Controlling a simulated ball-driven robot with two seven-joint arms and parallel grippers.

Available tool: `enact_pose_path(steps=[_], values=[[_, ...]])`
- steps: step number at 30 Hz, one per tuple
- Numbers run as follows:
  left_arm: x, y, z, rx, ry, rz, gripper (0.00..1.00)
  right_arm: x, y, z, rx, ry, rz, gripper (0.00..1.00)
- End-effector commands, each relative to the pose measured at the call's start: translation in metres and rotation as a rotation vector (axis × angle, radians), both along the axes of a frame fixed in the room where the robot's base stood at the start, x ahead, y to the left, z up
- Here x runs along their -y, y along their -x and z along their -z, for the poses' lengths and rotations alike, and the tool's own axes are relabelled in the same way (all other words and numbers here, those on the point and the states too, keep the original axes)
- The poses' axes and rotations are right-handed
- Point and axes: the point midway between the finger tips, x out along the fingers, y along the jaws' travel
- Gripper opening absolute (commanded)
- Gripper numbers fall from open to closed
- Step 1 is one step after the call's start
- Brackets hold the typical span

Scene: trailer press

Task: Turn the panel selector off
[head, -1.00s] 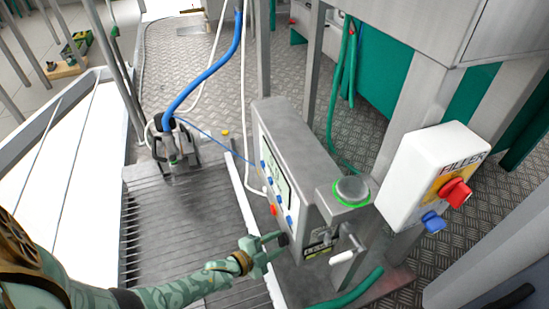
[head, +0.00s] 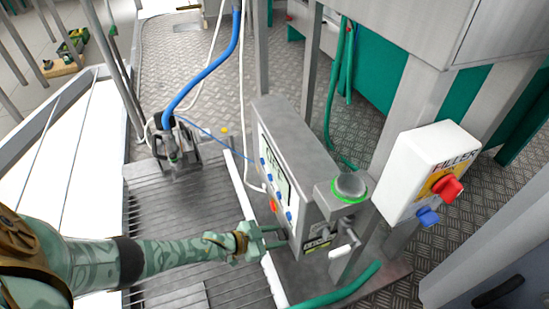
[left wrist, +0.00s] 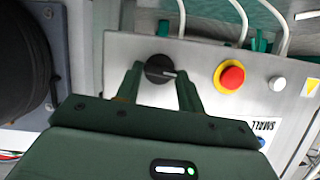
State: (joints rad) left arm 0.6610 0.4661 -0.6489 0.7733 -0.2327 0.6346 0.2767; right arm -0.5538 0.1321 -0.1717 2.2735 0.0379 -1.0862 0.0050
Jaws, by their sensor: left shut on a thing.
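The black panel selector (left wrist: 160,69), a round knob with a pale pointer line, sits on the grey panel face (left wrist: 200,55) in the left wrist view. Its pointer lies toward the right of that picture. My left gripper (left wrist: 163,82) is shut on the selector, with one dark green finger on each side of it. In the head view my left gripper (head: 283,238) reaches the lower front of the grey control panel (head: 290,135), and its fingers hide the selector there. My right gripper is not in view.
A red button on a yellow ring (left wrist: 230,76) is beside the selector. A white FILLER box (head: 415,170) with a red knob (head: 448,188) stands at right. A green hose (head: 345,290) runs below.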

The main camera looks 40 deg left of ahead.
Motion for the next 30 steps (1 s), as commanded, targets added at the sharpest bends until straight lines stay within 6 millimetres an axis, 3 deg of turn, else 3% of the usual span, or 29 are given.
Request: enact_pose_path(steps=[23, 24, 26, 30], values=[[-0.0018, 0.0002, 0.0009, -0.059, 0.097, -0.001, 0.15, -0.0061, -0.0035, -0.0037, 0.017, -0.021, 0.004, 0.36], [-0.0018, 0.0002, 0.0009, -0.059, 0.097, -0.002, 0.41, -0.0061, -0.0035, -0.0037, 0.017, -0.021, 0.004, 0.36], [-0.0017, 0.0002, 0.0008, -0.059, 0.097, -0.002, 0.58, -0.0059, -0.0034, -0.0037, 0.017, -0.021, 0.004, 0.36], [-0.0015, -0.0001, 0.0005, -0.058, 0.096, -0.001, 0.60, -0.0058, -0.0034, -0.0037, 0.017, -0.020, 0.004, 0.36]])
